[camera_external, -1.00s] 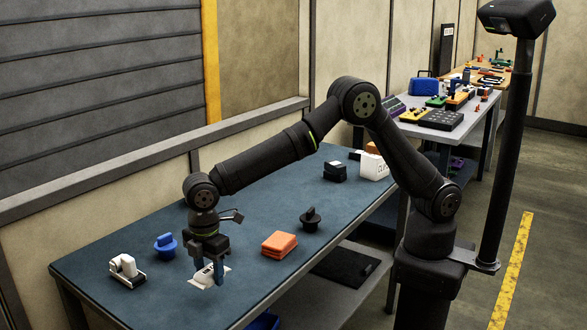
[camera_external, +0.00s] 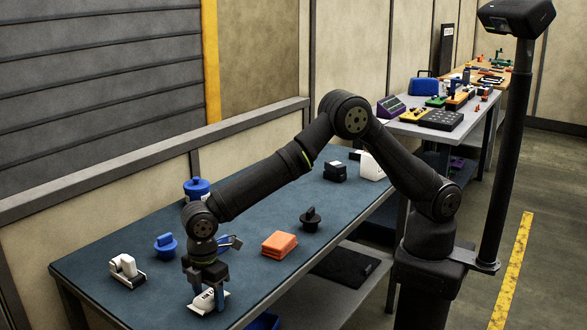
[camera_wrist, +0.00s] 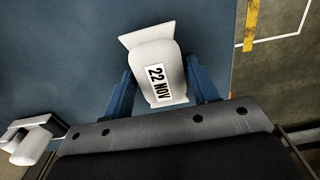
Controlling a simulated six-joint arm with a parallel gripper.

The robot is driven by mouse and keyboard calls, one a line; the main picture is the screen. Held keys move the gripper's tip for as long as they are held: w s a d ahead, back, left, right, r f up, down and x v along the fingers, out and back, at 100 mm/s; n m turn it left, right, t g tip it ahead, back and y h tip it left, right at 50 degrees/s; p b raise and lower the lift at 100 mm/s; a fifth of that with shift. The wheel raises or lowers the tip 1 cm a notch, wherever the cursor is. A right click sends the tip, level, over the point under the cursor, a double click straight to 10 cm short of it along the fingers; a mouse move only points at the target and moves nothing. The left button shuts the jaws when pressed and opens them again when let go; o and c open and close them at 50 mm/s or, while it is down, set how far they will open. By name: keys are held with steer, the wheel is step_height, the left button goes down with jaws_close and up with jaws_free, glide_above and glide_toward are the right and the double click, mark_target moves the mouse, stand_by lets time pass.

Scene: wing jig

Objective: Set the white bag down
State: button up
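The white bag (camera_external: 205,301) with a "22 NOV" label is between the two blue fingers of my gripper (camera_external: 208,291), near the front edge of the blue-topped table (camera_external: 150,272). In the wrist view the white bag (camera_wrist: 150,55) fills the space between the fingers of my gripper (camera_wrist: 160,70). The fingers press close on both its sides, and its flared end points away from the palm. The bag is at or just above the tabletop; I cannot tell whether it touches.
A white device (camera_external: 126,270), a blue knobbed part (camera_external: 165,246), a blue jar (camera_external: 196,187), an orange block (camera_external: 279,244) and a black knobbed part (camera_external: 311,219) stand on the table. A black box (camera_external: 335,171) and a white item (camera_external: 371,168) are farther back. Mid-table is mostly clear.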

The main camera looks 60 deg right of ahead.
mark_target(208, 295)
steer(key=shift+o, duration=1.1)
step_height(208, 295, up, 12)
steer(key=shift+r, duration=0.2)
step_height(208, 295, down, 12)
steer(key=shift+r, duration=1.85)
steer(key=shift+f, duration=0.1)
